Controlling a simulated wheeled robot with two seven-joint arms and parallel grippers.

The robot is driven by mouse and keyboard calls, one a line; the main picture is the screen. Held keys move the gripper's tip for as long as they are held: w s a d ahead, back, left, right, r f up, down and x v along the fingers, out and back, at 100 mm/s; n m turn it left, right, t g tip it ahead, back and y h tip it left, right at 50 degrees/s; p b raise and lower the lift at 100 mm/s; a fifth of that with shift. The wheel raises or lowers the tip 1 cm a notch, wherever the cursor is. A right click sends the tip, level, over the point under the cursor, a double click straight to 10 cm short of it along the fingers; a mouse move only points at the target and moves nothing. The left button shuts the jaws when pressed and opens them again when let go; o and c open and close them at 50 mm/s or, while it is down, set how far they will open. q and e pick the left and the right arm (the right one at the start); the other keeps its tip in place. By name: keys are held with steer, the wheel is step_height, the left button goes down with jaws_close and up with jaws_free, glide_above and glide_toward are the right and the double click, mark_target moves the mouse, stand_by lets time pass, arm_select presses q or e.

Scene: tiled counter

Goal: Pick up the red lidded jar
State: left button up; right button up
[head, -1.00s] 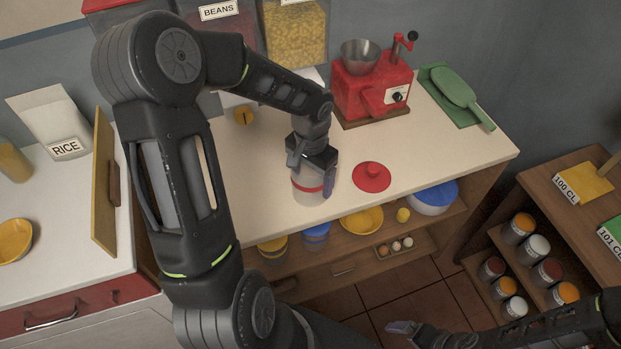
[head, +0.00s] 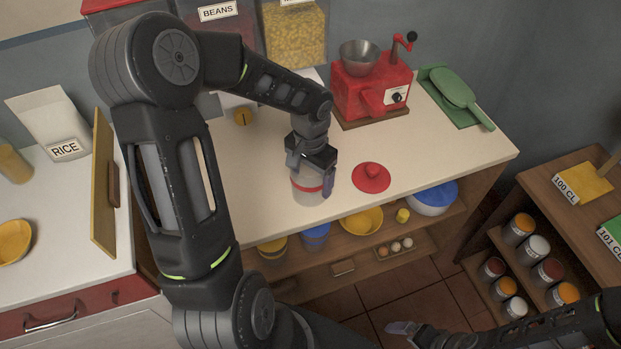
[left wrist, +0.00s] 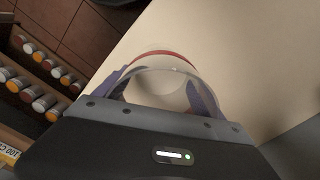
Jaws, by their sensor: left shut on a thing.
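The jar (head: 307,193) is a clear, pale jar with a red band, standing upright on the counter near its front edge. Its round red lid with a knob (head: 371,177) lies apart from it on the counter to the right. My left gripper (head: 313,180) reaches down from above and is shut on the jar, a finger showing on its right side. In the left wrist view the jar's round rim (left wrist: 165,72) sits between both fingers. My right gripper (head: 403,327) is low at the bottom of the head view, away from the counter; its jaw opening is unclear.
A red grinder (head: 371,88) and a green scoop (head: 455,88) stand at the back right of the counter. Bins of beans and pasta (head: 293,32) stand behind. Below is a shelf with bowls (head: 361,219). A rack of small jars (head: 535,247) is at right.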

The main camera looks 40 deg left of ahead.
mark_target(310, 177)
arm_select(q)
step_height(310, 177, up, 10)
steer(key=shift+b, duration=0.45)
